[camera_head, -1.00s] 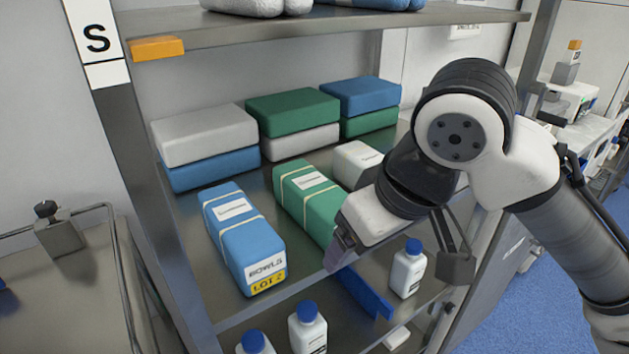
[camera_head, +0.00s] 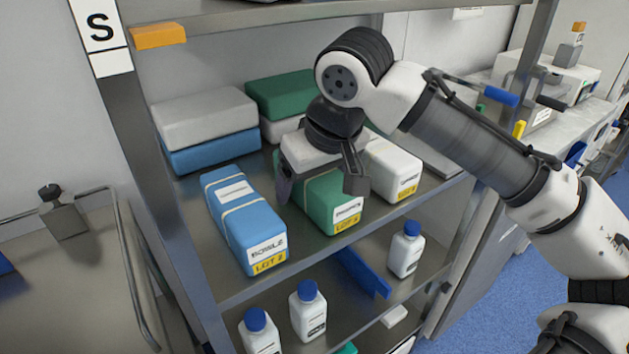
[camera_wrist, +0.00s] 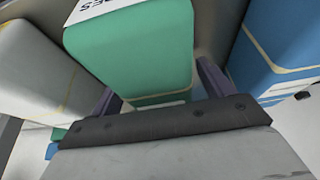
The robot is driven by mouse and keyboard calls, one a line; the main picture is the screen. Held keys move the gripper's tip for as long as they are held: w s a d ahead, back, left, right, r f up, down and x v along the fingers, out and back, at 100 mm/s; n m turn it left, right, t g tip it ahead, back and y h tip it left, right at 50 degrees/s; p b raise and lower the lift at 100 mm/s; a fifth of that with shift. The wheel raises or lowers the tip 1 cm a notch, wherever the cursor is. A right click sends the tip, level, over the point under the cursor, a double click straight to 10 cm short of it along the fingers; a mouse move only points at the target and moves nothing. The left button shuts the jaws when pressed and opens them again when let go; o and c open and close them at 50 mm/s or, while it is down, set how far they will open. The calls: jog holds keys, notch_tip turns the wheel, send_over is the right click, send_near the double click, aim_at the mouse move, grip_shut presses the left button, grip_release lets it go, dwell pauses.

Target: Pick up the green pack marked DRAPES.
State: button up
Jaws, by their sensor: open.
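The green pack (camera_head: 322,208) lies on the middle shelf with its front end toward me, showing a white label, which looks like DRAPES but is small, and a yellow lot strip. My gripper (camera_head: 320,186) is open above it and hides its rear top. One finger is on its left side, toward the blue pack, and the other on its right side. In the wrist view the green pack (camera_wrist: 140,58) lies between my two fingers (camera_wrist: 160,90). I cannot tell whether the fingers touch it.
Stacked packs (camera_head: 205,120) stand behind. The upper shelf (camera_head: 330,20) is overhead. White bottles (camera_head: 308,312) stand below.

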jog(key=shift+f, duration=0.1)
jog(key=shift+c, duration=0.3)
jog(key=c, duration=1.1)
jog(key=shift+c, duration=0.2)
jog(key=shift+w, duration=0.1)
